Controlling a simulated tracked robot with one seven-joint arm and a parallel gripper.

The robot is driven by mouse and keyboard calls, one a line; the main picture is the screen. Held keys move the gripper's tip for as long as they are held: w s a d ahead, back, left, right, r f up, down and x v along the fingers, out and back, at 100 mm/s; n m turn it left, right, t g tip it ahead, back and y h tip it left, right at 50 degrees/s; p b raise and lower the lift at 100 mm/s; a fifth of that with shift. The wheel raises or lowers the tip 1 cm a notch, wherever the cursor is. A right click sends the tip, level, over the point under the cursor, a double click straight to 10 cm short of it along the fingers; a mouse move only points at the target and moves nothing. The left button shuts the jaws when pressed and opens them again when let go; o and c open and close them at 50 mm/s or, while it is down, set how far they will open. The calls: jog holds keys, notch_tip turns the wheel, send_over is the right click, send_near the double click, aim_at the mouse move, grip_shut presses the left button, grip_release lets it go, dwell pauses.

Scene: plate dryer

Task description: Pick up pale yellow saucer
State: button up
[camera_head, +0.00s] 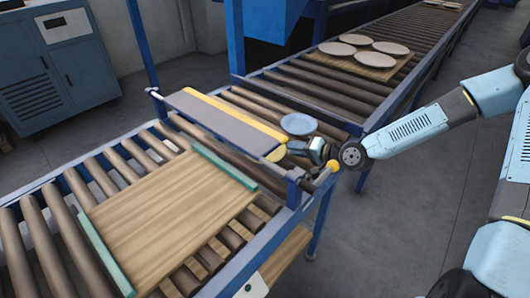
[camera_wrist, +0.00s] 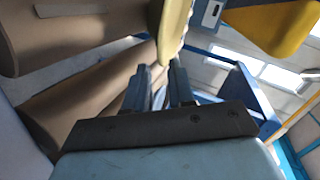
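The pale yellow saucer (camera_head: 277,153) shows in the head view just left of my gripper (camera_head: 299,149), by the end of the yellow-edged board. In the wrist view the saucer (camera_wrist: 175,28) is seen nearly edge-on, tilted steeply, at the top centre. Its lower edge reaches down to the fingertips of my gripper (camera_wrist: 162,70). The two fingers are apart, with a gap between them. I cannot tell whether the saucer's edge is between the fingertips or just beyond them.
A light blue plate (camera_head: 299,124) lies behind my gripper. A grey board with a yellow edge (camera_head: 225,122) spans the rollers to the left. A wooden board with green end strips (camera_head: 170,205) lies in front. Several plates rest on another board (camera_head: 368,70) farther back.

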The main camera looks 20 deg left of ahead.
aim_at(286, 155)
jog(key=shift+x, duration=2.15)
jog(key=shift+c, duration=0.2)
grip_shut()
